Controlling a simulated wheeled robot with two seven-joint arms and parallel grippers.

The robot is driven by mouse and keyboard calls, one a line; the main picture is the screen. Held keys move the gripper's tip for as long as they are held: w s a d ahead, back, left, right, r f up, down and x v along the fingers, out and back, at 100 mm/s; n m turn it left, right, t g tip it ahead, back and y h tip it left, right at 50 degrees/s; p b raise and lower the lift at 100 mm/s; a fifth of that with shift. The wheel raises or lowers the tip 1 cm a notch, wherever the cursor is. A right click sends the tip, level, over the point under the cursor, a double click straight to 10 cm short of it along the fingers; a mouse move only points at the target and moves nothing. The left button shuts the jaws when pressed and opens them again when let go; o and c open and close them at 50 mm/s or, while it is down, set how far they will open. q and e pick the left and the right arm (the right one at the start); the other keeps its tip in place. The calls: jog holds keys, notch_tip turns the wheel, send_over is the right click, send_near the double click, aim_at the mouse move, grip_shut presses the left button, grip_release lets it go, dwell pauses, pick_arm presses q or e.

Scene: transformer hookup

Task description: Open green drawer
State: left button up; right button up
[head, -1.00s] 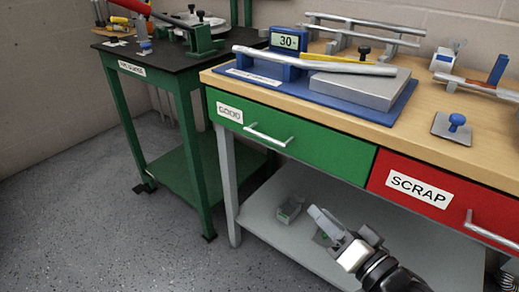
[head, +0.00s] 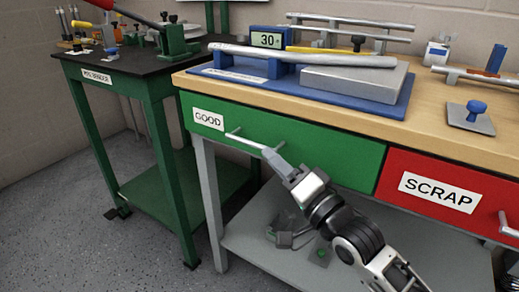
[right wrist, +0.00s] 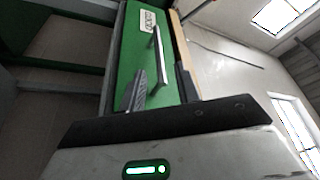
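The green drawer (head: 330,149) sits under the wooden bench top, labelled GOOD. It looks closed, with its front about level with the red drawer beside it. Its silver bar handle (head: 245,139) runs across the front; it also shows in the right wrist view (right wrist: 160,58). My right gripper (head: 278,162) is just in front of the handle's right end and hides part of it. In the right wrist view its two fingers (right wrist: 160,88) are spread apart, with the handle lying ahead between them. Contact cannot be told. My left gripper is not in view.
The red SCRAP drawer (head: 452,196) is to the right. A grey lower shelf (head: 262,247) lies below, with small grey items on it. The bench top (head: 440,115) holds a blue fixture (head: 235,80) and metal bars. A green-legged table (head: 160,140) stands left.

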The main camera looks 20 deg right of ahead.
aim_at(260, 147)
jog(key=x, duration=0.5)
jog(key=shift+w+a+r+b, duration=0.1)
jog(key=shift+w+b, duration=0.2)
jog(key=shift+b, duration=0.1)
grip_shut()
